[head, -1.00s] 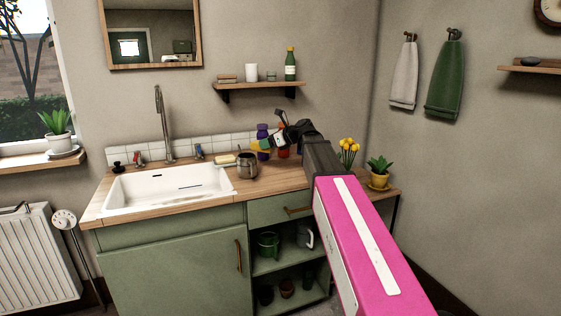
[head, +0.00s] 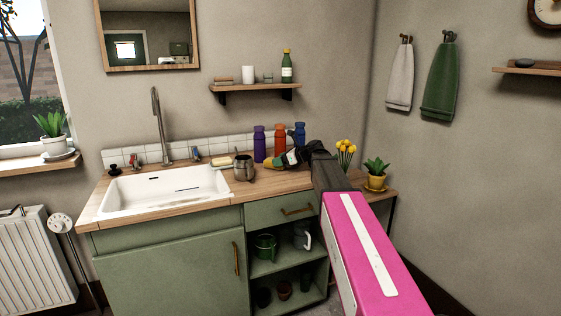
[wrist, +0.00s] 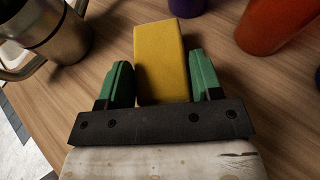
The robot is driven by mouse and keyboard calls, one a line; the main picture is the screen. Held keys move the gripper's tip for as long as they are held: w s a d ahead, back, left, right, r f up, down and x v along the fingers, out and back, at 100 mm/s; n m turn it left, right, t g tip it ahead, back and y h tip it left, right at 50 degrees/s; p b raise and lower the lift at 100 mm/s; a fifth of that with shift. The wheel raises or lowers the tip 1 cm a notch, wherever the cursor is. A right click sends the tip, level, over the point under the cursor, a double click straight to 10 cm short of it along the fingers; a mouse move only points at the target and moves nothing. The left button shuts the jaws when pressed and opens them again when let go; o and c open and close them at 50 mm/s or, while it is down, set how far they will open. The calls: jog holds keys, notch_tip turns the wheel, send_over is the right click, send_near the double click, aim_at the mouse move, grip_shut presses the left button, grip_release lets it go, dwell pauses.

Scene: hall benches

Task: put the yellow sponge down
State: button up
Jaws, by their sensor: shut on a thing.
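The yellow sponge (wrist: 160,50) is held between the two green fingers of my gripper (wrist: 161,78) in the wrist view. My gripper is shut on it. In the head view my gripper (head: 278,162) is low over the wooden counter (head: 262,184), to the right of the metal mug. The sponge (head: 268,163) shows there as a small yellow patch at the fingertips. It is at or just above the counter top; I cannot tell whether it touches.
A metal mug (head: 243,168) stands close on the left. Purple (head: 259,142), orange (head: 280,139) and blue (head: 299,132) bottles stand behind. The white sink (head: 165,190) is further left. A potted plant (head: 375,180) and yellow flowers (head: 346,150) are on the right.

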jog(key=shift+f, duration=0.15)
jog(key=o, duration=0.9)
jog(key=shift+s+d+r, duration=0.15)
jog(key=shift+r, duration=0.1)
jog(key=shift+o, duration=0.4)
jog(key=v, duration=1.1)
jog(key=shift+d+r, duration=0.1)
jog(key=shift+r, duration=0.05)
jog(key=w+a+g+h, duration=0.1)
jog(key=a, duration=0.1)
jog(key=w+a+f+h, duration=0.1)
jog(key=w+a, duration=0.1)
jog(key=a, duration=0.1)
jog(key=w+a+f+g+h, duration=0.1)
jog(key=a, duration=0.2)
jog(key=shift+w+f+g+h, duration=0.25)
jog(key=shift+w+g+h, duration=0.05)
jog(key=shift+w+h, duration=0.1)
jog(key=shift+a+r+x, duration=0.1)
jog(key=shift+x, duration=1.25)
jog(key=shift+a+r+x, duration=0.1)
jog(key=shift+x, duration=1.25)
